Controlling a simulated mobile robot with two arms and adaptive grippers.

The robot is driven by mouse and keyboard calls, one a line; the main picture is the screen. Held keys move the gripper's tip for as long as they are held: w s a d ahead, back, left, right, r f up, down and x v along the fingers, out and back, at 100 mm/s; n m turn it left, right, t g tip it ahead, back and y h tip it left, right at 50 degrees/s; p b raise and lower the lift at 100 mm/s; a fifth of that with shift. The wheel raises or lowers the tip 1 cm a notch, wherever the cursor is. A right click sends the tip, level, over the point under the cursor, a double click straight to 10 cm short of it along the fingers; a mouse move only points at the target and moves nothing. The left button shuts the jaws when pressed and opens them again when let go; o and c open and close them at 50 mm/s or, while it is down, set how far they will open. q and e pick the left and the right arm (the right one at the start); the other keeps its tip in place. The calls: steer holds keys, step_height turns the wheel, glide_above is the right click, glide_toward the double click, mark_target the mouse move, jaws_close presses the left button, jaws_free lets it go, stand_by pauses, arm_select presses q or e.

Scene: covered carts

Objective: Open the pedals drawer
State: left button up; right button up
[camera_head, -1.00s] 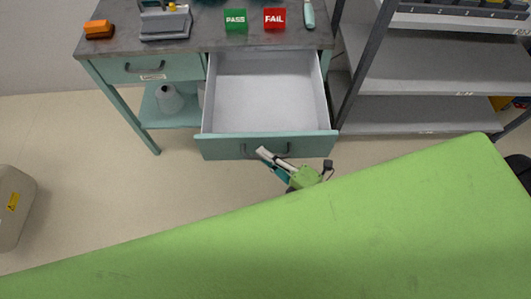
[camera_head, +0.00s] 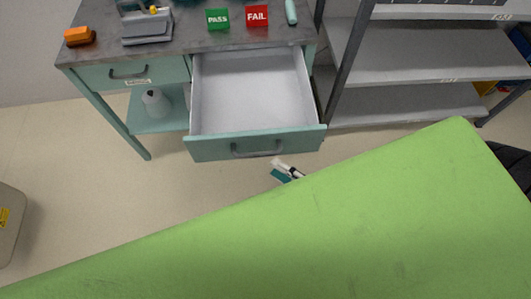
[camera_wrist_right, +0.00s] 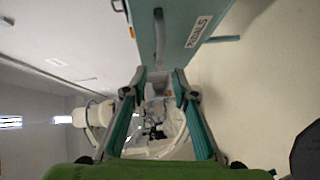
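The pedals drawer (camera_head: 255,95) is pulled well out of the teal bench in the head view, and its grey inside is empty. Its front carries a dark bar handle (camera_head: 257,153). In the right wrist view the drawer front (camera_wrist_right: 190,15) shows a PEDALS label, and the handle (camera_wrist_right: 160,38) lies just beyond my fingertips. My right gripper (camera_head: 276,165) is below the drawer front in the head view, mostly hidden behind the green surface. In the wrist view its fingers (camera_wrist_right: 160,76) are apart with nothing between them. My left gripper is not in view.
A second, shut drawer (camera_head: 105,75) is at the bench's left. The benchtop (camera_head: 180,55) holds an orange block (camera_head: 79,36), a grey device (camera_head: 147,30) and PASS (camera_head: 217,18) and FAIL (camera_head: 257,15) blocks. Metal shelving (camera_head: 410,102) stands at right.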

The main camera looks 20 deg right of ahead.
steer(key=shift+v, duration=1.65)
steer(key=s+d+f+m+g+h, duration=0.25)
steer(key=f+m, duration=0.35)
steer(key=f, duration=0.7)
steer(key=s+d+f+m+g+h, duration=0.15)
steer(key=d+f+m+h, duration=0.3)
steer(key=f, duration=0.85)
steer(key=s+f+m+g+h, duration=0.1)
steer(key=s+f+m+g, duration=0.8)
steer(key=s+f, duration=0.7)
steer(key=shift+s+a, duration=0.45)
steer(key=shift+s, duration=0.4)
